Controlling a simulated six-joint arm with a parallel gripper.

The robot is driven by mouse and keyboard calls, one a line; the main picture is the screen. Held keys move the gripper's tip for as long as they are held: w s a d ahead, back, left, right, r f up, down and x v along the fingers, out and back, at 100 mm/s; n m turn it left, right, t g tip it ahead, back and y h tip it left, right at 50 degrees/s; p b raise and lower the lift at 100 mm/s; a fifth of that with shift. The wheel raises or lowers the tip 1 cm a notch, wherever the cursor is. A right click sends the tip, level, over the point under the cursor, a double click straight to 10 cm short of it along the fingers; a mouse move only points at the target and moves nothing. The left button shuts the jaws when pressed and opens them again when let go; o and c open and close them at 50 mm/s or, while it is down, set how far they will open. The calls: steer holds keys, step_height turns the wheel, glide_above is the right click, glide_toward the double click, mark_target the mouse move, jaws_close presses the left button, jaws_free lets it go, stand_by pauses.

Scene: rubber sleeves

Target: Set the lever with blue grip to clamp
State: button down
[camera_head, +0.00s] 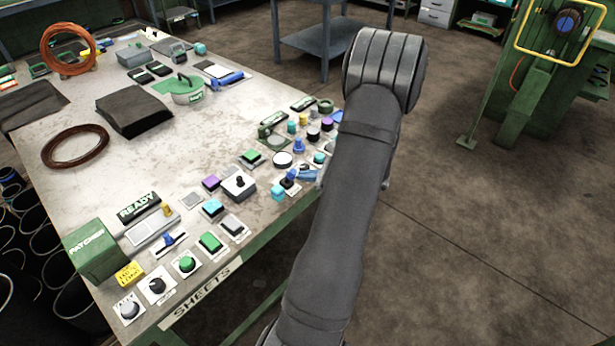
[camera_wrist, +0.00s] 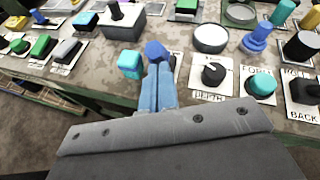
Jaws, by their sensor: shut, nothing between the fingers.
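A lever with a blue rounded grip (camera_wrist: 156,51) stands near the table's front edge, right beyond my fingertips in the wrist view. In the head view its grip (camera_head: 291,174) shows beside my fingers, with a dark part below. My gripper (camera_wrist: 157,76) has its two light-blue fingers together, with nothing between them; they also show in the head view (camera_head: 303,175). The fingertips overlap the lower part of the grip in the wrist view; I cannot tell whether they touch. The lever's base is mostly hidden behind the fingers, and its clamp marking is not readable.
A turquoise block (camera_wrist: 130,64) stands just left of the lever. A black knob (camera_wrist: 213,74) on a white plate and a teal knob (camera_wrist: 262,84) stand to the right. A grey box with a black stick (camera_head: 239,184) is close by. Open floor lies beyond the table edge.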

steer(key=shift+w+a+r+g+h, duration=0.6)
steer(key=shift+r+h, duration=0.15)
steer(key=shift+h, duration=0.15)
steer(key=shift+w+a+r+m+g+h, duration=0.15)
steer(key=shift+w+a+r+g+h, duration=0.2)
steer(key=shift+w+a, duration=0.35)
steer(key=shift+w+a+r+m+g+h, duration=0.2)
steer(key=shift+w+a+g+h, duration=0.25)
steer(key=shift+w+a, duration=0.3)
steer(key=shift+w+a+r+m+g+h, duration=0.2)
steer(key=shift+w+a+g+h, duration=0.15)
steer(key=shift+w+a, duration=0.35)
steer(key=shift+a, duration=0.1)
steer(key=w+v, duration=0.1)
steer(key=v, duration=1.2)
steer(key=shift+w+a+r, duration=0.15)
steer(key=shift+w+r, duration=0.1)
steer(key=shift+r, duration=0.3)
